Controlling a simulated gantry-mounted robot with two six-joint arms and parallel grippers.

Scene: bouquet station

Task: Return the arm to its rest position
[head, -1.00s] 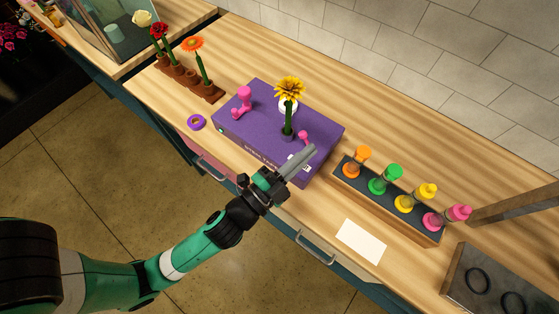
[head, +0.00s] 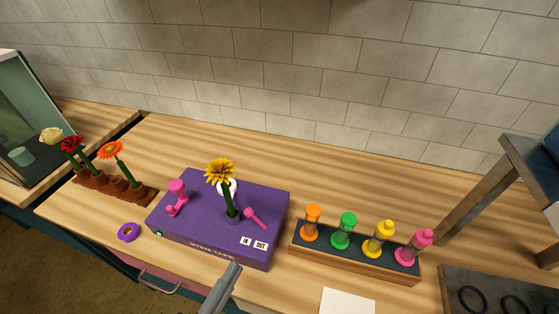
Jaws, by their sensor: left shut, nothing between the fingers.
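My left gripper (head: 222,290) shows only as grey fingers at the bottom edge, in front of the purple box. It is shut and empty, apart from the box. The rest of my left arm is out of frame. The purple box (head: 185,228) on the wooden bench carries a yellow flower (head: 220,172) standing upright in a holder, a pink handle (head: 177,197) on its left and a small pink lever (head: 262,221) on its right. It bears IN and OUT labels (head: 253,243). My right gripper is not in view.
A purple tape ring (head: 128,232) lies left of the box. A brown rack (head: 137,190) holds white, red and orange flowers. A wooden holder (head: 355,267) with several coloured-capped tubes, a white card (head: 347,302) and a dark tray (head: 453,285) are on the right. The back of the bench is clear.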

